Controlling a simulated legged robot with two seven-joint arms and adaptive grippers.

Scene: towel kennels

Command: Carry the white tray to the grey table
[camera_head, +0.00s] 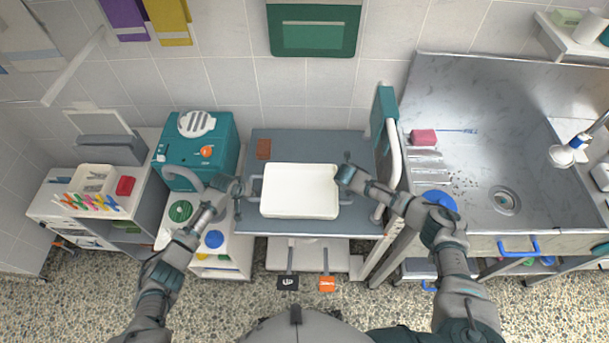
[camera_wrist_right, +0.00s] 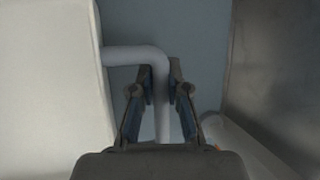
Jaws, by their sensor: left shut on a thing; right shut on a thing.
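The white tray (camera_head: 299,191) is a shallow rectangle with a grey handle at each short side. It shows over the grey table (camera_head: 330,146); I cannot tell whether it rests on the top or hangs just above it. My left gripper (camera_head: 239,190) is shut on the tray's left handle. My right gripper (camera_head: 345,172) is at the tray's right handle. In the right wrist view the right gripper (camera_wrist_right: 161,75) is shut around the grey handle (camera_wrist_right: 135,55), with the white tray (camera_wrist_right: 55,90) to its left.
A brown block (camera_head: 264,149) lies on the table behind the tray. A teal machine (camera_head: 197,148) stands to the left. A teal panel with a white rail (camera_head: 384,125) borders the table's right side, before the metal sink (camera_head: 478,150). Tags hang below the table's front.

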